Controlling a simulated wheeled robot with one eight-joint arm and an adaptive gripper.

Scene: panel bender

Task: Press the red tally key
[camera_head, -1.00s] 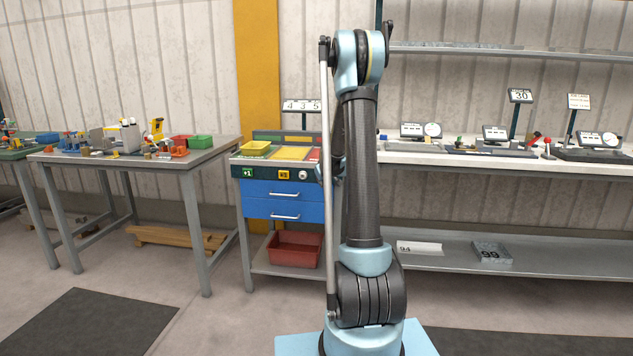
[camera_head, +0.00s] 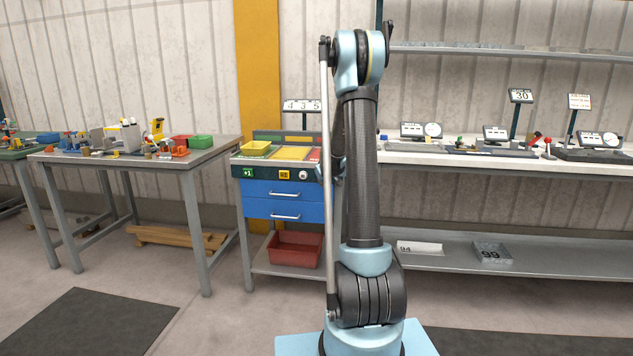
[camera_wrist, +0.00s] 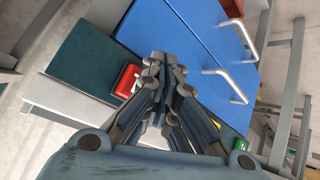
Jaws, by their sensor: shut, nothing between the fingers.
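The red tally key (camera_wrist: 128,81) shows in the wrist view as a small red block with a pale mark, on the dark green front strip (camera_wrist: 85,68) of the cart. My gripper (camera_wrist: 163,58) is shut and empty. Its fingertips appear just right of the red key in the picture; I cannot tell their distance from the panel. The green +1 key (camera_head: 247,173) and the yellow key (camera_head: 284,174) show on the same strip.
Blue drawers (camera_head: 284,198) with protruding handles (camera_wrist: 230,84) lie below the strip. A number display (camera_head: 301,106) stands above the cart. A yellow tray (camera_head: 256,148) sits on top and a red bin (camera_head: 296,249) below. Benches stand on both sides.

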